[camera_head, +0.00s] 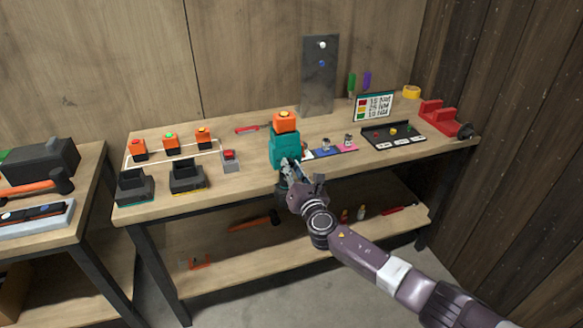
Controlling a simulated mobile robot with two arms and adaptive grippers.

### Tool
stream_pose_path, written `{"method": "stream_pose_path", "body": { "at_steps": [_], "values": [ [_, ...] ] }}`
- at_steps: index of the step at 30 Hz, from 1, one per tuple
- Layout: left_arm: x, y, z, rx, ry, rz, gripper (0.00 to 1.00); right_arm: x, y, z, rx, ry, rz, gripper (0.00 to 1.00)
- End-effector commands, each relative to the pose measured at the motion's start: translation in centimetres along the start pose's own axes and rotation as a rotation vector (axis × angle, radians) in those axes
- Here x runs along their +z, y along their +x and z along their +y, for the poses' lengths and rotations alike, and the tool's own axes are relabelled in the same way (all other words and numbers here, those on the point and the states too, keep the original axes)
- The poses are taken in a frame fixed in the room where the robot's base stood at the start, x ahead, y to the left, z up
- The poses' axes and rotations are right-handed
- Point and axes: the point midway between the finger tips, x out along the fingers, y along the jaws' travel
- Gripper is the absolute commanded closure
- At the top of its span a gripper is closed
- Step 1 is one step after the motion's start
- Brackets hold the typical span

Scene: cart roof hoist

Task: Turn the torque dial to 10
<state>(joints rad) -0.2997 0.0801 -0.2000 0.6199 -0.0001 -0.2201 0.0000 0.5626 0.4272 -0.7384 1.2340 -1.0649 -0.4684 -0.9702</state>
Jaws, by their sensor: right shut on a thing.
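A teal power tool (284,148) with an orange block (285,121) on top stands near the front edge of the workbench (245,186). My right gripper (291,172) reaches in from the lower right and is shut at the low front of the tool, apparently on its torque dial. The gripper covers the dial, so its numbers and pointer cannot be read. My left gripper is not in view.
Orange battery-like blocks (170,140) stand at the back left, behind two black docks (187,176). A dark tray (394,134), a sign (374,107) and a red vise-like tool (441,118) are on the right. A lower shelf (220,288) holds loose tools.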

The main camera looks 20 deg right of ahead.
Motion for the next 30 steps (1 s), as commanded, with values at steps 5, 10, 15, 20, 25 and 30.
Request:
{"method": "stream_pose_path", "body": {
  "at_steps": [5, 10, 15, 20, 25, 30],
  "values": [
    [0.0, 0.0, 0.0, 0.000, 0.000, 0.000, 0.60, -0.2, -0.1, -0.1, -0.001, -0.007, 0.003, 1.00],
    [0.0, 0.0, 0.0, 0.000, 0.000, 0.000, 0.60, -0.2, -0.1, -0.1, -0.001, -0.007, 0.003, 1.00],
    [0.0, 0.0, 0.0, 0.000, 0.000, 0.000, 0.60, -0.2, -0.1, -0.1, -0.001, -0.006, 0.003, 0.68],
    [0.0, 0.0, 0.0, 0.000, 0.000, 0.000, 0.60, -0.1, 0.0, 0.0, 0.000, -0.005, 0.001, 0.64],
    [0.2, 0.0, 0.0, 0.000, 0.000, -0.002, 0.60, -0.1, -0.1, 0.0, 0.000, -0.004, 0.001, 0.64],
    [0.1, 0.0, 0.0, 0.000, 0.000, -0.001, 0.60, -0.1, -1.1, -0.1, 0.000, -0.004, 0.001, 0.64]
  ]
}}
